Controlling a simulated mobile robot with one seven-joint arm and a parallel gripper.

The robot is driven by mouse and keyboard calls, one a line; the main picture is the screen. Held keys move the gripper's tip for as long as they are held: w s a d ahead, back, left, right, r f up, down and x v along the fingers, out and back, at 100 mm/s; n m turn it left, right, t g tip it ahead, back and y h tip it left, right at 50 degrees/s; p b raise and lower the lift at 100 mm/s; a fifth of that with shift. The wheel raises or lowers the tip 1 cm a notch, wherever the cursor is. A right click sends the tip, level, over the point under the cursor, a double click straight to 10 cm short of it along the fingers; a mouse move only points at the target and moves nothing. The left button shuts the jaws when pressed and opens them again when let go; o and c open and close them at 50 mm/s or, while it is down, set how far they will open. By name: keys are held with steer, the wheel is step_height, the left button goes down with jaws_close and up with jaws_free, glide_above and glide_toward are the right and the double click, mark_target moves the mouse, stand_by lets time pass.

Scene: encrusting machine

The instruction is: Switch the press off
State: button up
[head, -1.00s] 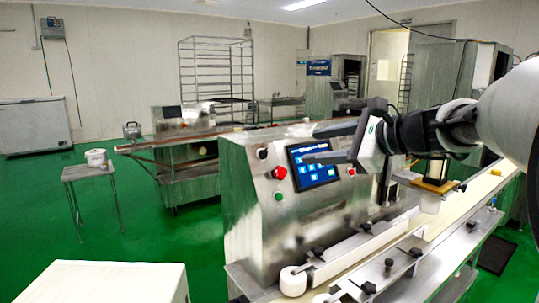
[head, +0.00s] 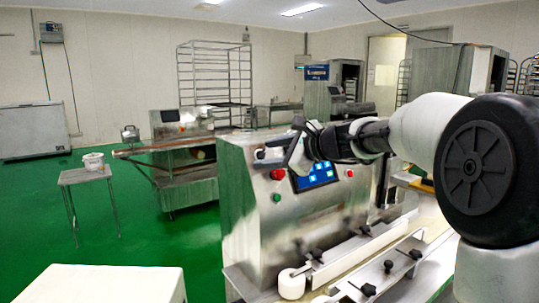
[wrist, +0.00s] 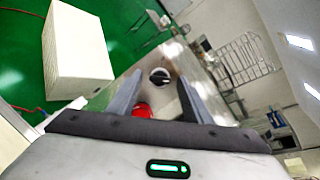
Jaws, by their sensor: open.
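The press (head: 245,215) is a steel machine with a panel of controls. In the wrist view, a black rotary knob (wrist: 160,77) with a pale surround shows between the open fingers. I cannot tell whether a finger touches it. A red button (head: 278,174) is below the gripper; it also shows in the wrist view (wrist: 141,109), partly hidden by the gripper body. A green button (head: 277,198) is lower.
A conveyor with side rails (head: 360,248) runs along the press front. A white box (head: 110,283) stands at the near left. A small table (head: 85,175) with a bucket is farther left. Green floor is clear between them.

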steer(key=c, duration=1.1)
steer(key=shift+o, duration=0.2)
steer(key=shift+n, duration=0.4)
steer(key=n+g, duration=0.1)
steer(key=n, duration=0.3)
steer(key=shift+w+r, duration=0.1)
steer(key=n+g, duration=0.1)
steer(key=n, duration=0.3)
steer(key=shift+r+n, duration=0.1)
steer(key=shift+n, duration=0.2)
steer(key=n+h, duration=0.1)
steer(key=n, duration=0.3)
steer(key=shift+r+g+p, duration=0.1)
steer(key=shift+g+p, duration=0.2)
steer(key=shift+g, duration=0.1)
steer(key=n+h, duration=0.1)
steer(key=n, duration=0.3)
steer(key=shift+a, duration=0.1)
steer(key=shift+n, duration=0.3)
